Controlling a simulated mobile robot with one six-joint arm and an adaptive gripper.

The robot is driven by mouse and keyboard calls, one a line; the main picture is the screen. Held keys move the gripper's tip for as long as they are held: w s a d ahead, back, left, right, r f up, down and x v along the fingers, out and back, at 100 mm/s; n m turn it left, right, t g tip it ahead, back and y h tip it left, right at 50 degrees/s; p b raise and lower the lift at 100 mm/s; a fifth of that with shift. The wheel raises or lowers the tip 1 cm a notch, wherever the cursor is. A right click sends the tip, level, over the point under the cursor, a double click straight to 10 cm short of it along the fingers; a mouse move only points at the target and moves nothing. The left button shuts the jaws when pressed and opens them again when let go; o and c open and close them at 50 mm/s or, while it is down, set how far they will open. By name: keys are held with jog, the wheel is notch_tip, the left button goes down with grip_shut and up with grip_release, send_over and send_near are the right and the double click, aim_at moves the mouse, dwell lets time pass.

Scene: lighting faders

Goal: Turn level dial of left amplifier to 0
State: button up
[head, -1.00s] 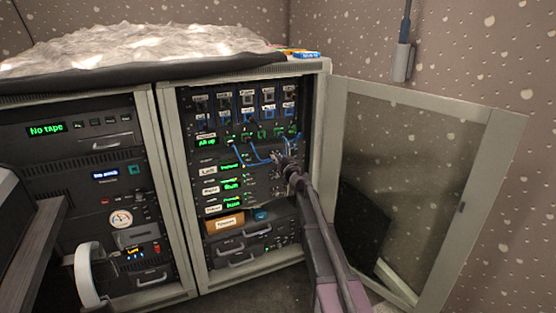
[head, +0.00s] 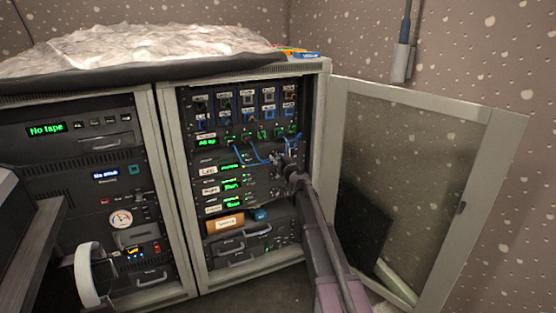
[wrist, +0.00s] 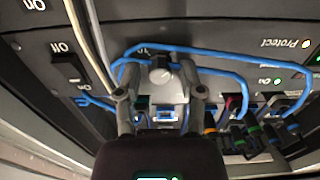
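The left amplifier (head: 208,170) is a dark panel labelled "Left" in the right-hand rack in the head view. It has a green display, and its right part is partly covered by my gripper (head: 277,158). In the wrist view a small dial (wrist: 161,72) with a pale pointer sits between the fingertips of my gripper (wrist: 160,75). The fingers are open around the dial, with a gap showing on both sides. I cannot read the dial's exact setting. In the head view the dial is hidden behind my gripper.
Blue cables (wrist: 215,58) loop close around the fingers, and plugs (wrist: 245,138) crowd the wrist view's lower right. A rocker switch (wrist: 68,68) marked "Off" is at left. The open glass door (head: 420,180) stands right of my arm.

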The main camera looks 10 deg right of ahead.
jog(key=shift+s, duration=0.15)
jog(key=v, duration=1.2)
dwell(0.3)
jog(key=s+a+f+n+g+y+p, duration=0.1)
jog(key=s+a+f+g+y+p, duration=0.15)
jog(key=s+a+g, duration=0.35)
jog(key=s+a+f+n+g+y+p, duration=0.1)
jog(key=s+a+f+g+p, duration=0.2)
jog(key=s, duration=0.6)
jog(key=s+d+f+m+g+h+p, duration=0.1)
jog(key=s+d+m+g+h+p, duration=0.25)
jog(key=s, duration=0.65)
jog(key=s+d+f+m+g+h+p, duration=0.25)
jog(key=s+g+h, duration=0.25)
jog(key=s, duration=0.4)
notch_tip(320, 180, up, 38)
jog(key=p, duration=3.6)
jog(key=shift+d+n, duration=0.4)
